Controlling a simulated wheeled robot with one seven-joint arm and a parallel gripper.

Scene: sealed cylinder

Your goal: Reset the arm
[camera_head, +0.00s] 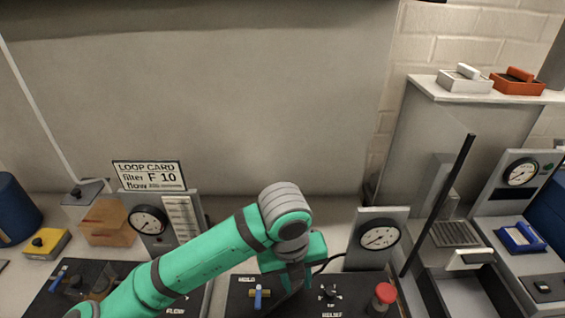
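My green arm with grey joint bands reaches from the bottom left to the middle of the head view. It bends down at a grey wrist joint above the dark panel (240,296). My gripper (291,284) hangs below a green block at the wrist, over the panel marked "HOLD" and "RELIEF". Its fingertips are dark, small and partly merged with the panel, so I cannot tell whether they are open or shut, or touching anything. A blue-handled valve (259,298) is just left of the gripper, and a black knob (329,293) is to its right.
Dial gauges stand left (148,220), centre right (380,236) and far right (521,172). A red-capped part (384,296) is near the panel's right edge. A dark upright bar (440,200) rises beside the right-hand station. A "LOOP CARD" sign (149,176) stands left. Space above the arm is clear.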

